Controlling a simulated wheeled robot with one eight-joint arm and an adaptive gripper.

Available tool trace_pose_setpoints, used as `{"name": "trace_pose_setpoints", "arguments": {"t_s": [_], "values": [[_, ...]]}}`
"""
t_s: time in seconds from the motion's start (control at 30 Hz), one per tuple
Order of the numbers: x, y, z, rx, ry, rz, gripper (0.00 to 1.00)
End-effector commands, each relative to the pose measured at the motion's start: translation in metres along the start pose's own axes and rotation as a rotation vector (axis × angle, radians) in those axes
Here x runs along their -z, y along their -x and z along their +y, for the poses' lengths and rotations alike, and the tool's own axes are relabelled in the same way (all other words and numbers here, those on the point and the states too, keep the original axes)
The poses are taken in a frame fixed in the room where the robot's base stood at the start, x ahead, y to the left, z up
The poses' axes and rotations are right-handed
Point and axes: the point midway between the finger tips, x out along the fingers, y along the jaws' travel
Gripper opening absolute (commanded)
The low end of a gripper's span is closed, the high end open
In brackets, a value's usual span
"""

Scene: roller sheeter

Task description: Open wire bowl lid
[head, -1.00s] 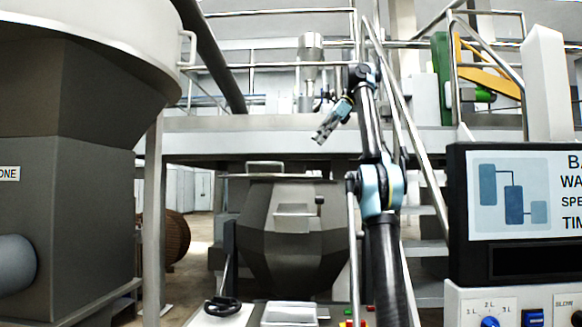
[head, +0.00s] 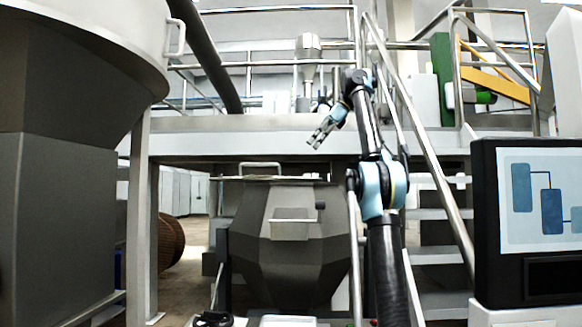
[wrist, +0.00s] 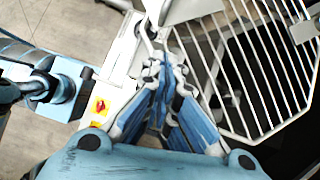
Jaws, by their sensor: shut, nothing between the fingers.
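The wire bowl lid (wrist: 240,85) fills the right of the wrist view as a grid of pale metal bars over a dark bowl interior. In the head view, the grey faceted bowl (head: 285,250) stands centre, with a raised handle (head: 262,165) at its top edge; the wire grid itself cannot be made out there. My gripper (head: 319,139) hangs in the air above the bowl, pointing down and left. In the wrist view my gripper (wrist: 163,65) is shut and empty, left of the grid in the picture. Its distance from the lid is unclear.
A platform (head: 240,135) with railings runs behind the bowl, and stairs (head: 430,215) stand to its right. A large grey machine (head: 60,200) blocks the left side. A control panel (head: 530,220) stands at the right. A red-and-yellow switch (wrist: 99,106) is near my gripper in the wrist view.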

Motion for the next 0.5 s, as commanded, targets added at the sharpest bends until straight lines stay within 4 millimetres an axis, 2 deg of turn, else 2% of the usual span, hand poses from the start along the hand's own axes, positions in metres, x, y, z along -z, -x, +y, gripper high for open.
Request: {"name": "trace_pose_setpoints", "arguments": {"t_s": [0.27,0.5], "values": [[0.001,-0.015,0.003,-0.001,0.001,0.0,0.0],[0.001,-0.039,0.003,-0.001,0.003,0.0,0.0]]}}
